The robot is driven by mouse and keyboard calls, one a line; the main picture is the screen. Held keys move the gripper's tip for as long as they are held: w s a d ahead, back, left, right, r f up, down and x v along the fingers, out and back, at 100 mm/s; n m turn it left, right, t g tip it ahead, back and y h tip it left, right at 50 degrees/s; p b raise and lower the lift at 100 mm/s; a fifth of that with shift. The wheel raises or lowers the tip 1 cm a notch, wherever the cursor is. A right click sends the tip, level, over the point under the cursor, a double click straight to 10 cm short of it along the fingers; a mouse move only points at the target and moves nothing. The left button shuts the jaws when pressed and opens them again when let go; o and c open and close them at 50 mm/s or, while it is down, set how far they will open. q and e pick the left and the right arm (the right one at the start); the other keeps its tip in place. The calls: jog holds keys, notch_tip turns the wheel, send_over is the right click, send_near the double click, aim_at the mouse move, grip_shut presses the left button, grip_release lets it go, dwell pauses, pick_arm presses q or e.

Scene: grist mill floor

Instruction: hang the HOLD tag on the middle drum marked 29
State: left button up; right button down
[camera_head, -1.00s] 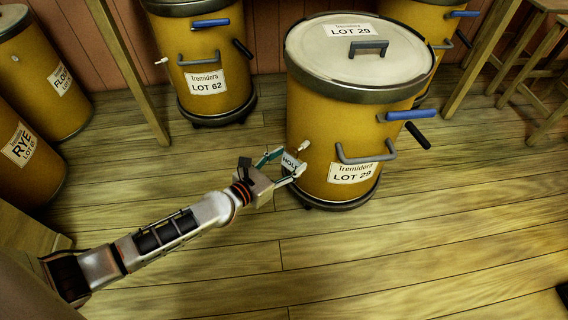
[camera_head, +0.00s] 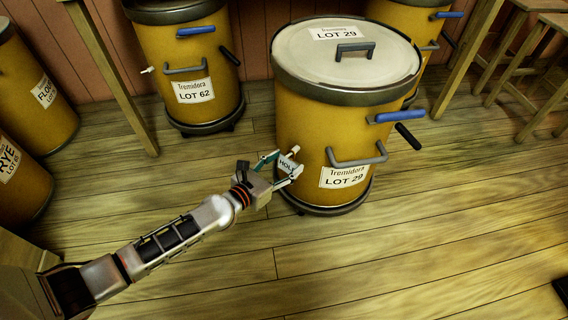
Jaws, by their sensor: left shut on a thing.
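The drum marked LOT 29 (camera_head: 305,130) stands upright on the plank floor, yellow with a grey lid, a grey front handle and a blue lever on its right. A small pale peg (camera_head: 295,150) sticks out from its left side. My left gripper (camera_head: 287,168) is shut on the white HOLD tag (camera_head: 288,164), beside the drum's lower left, just below the peg. The tag's lettering faces me. I cannot tell whether the tag touches the peg or the drum. My right gripper is not in view.
A drum marked LOT 62 (camera_head: 185,70) stands behind to the left, and another drum (camera_head: 415,45) behind to the right. Drums marked FLOUR (camera_head: 30,95) and RYE (camera_head: 20,185) are at the left edge. Wooden stools (camera_head: 530,60) stand at the right. The front floor is clear.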

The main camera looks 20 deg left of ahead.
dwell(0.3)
pick_arm(q)
jog(key=o, duration=1.1)
jog(key=v, duration=1.2)
jog(key=shift+r, duration=0.15)
